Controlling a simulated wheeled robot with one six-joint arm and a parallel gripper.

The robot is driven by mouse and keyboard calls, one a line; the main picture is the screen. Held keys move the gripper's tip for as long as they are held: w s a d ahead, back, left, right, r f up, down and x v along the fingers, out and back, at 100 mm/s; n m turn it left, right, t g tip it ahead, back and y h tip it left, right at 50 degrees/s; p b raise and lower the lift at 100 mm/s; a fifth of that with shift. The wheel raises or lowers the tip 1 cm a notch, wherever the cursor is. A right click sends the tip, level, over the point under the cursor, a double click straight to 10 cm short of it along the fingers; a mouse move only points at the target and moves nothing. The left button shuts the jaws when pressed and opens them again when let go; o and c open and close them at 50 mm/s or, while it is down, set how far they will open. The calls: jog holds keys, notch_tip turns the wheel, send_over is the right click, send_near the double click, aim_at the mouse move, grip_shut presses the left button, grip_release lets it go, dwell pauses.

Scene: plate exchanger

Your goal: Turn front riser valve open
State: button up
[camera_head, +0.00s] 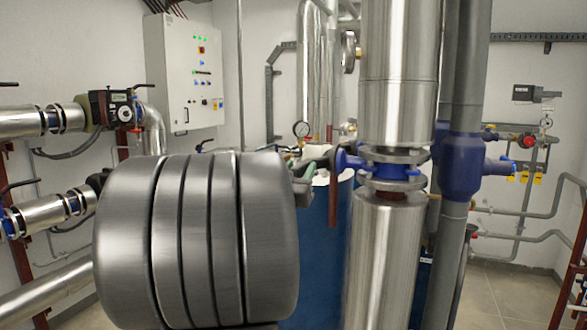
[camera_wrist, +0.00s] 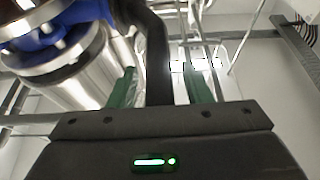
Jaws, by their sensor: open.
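The front riser valve (camera_head: 390,168) is a blue body clamped between steel flanges on the large metal-clad vertical pipe. In the wrist view its blue body and flange (camera_wrist: 60,50) fill the upper left. A dark lever (camera_wrist: 156,55) bends from the valve side down toward my gripper. My gripper (camera_wrist: 161,78) is open, with one green finger on each side of the lever. Contact between fingers and lever cannot be made out. In the head view, my gripper (camera_head: 304,170) shows only partly at the valve's left, mostly hidden behind my large grey arm link.
A grey pipe with a blue fitting (camera_head: 461,165) stands just right of the riser. A blue tank (camera_head: 310,250) and a pressure gauge (camera_head: 302,129) are behind. A control cabinet (camera_head: 185,72) hangs on the back wall. Clad pipes (camera_head: 40,215) run at left. Open floor shows at lower right.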

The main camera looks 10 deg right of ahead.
grip_shut()
jog(key=shift+f, duration=0.15)
